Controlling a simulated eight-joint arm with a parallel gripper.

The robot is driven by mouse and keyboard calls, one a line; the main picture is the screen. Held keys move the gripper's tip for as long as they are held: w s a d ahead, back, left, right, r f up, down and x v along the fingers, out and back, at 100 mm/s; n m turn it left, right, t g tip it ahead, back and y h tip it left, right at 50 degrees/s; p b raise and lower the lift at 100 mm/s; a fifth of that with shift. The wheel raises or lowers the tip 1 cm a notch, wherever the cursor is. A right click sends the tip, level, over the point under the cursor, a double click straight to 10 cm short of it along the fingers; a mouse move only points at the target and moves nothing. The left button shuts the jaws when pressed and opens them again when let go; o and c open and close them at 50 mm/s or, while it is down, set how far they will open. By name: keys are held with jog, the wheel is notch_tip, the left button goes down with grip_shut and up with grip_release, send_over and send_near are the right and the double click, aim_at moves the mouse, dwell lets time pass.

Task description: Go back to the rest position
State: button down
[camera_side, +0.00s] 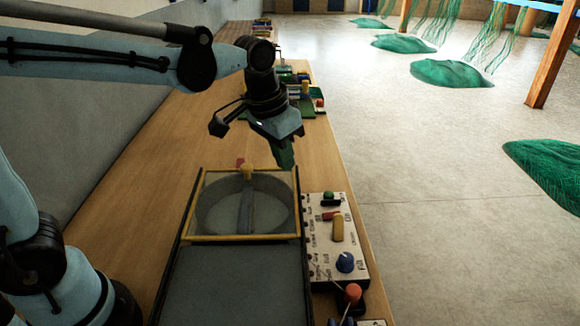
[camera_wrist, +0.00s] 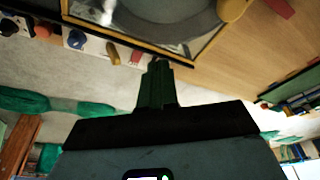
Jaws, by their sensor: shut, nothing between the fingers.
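My gripper (camera_side: 284,158) hangs from the arm's wrist above the long wooden bench, past the far right corner of the framed box. Its green fingers are together and empty, pointing down. In the wrist view the gripper (camera_wrist: 158,68) shows its closed green fingers reaching toward the box's edge, with a gap that I cannot judge.
A box with a yellow-framed clear lid (camera_side: 202,238) stands on the bench (camera_side: 145,190). A white control panel (camera_side: 318,255) with knobs is right of it. An orange-topped lever (camera_side: 353,292) stands in front. Board items (camera_side: 305,97) lie farther back. Green nets (camera_side: 450,73) lie on the floor.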

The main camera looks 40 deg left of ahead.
jog(key=shift+n+t, duration=0.4)
jog(key=shift+t, duration=0.5)
jog(key=s+a, duration=0.2)
jog(key=s, duration=0.1)
jog(key=s+a, duration=0.1)
jog(key=s, duration=0.1)
jog(key=shift+a+r, duration=0.1)
jog(key=shift+a, duration=0.05)
jog(key=s, duration=0.1)
jog(key=s+a+f+t, duration=0.1)
jog(key=s, duration=0.1)
jog(key=s+a+f+t, duration=0.1)
jog(key=shift+s+a+n, duration=0.25)
jog(key=shift+s+n, duration=0.05)
jog(key=shift+n, duration=0.1)
jog(key=shift+s+a+f, duration=0.2)
jog(key=shift+s+f, duration=0.1)
jog(key=shift+s, duration=0.05)
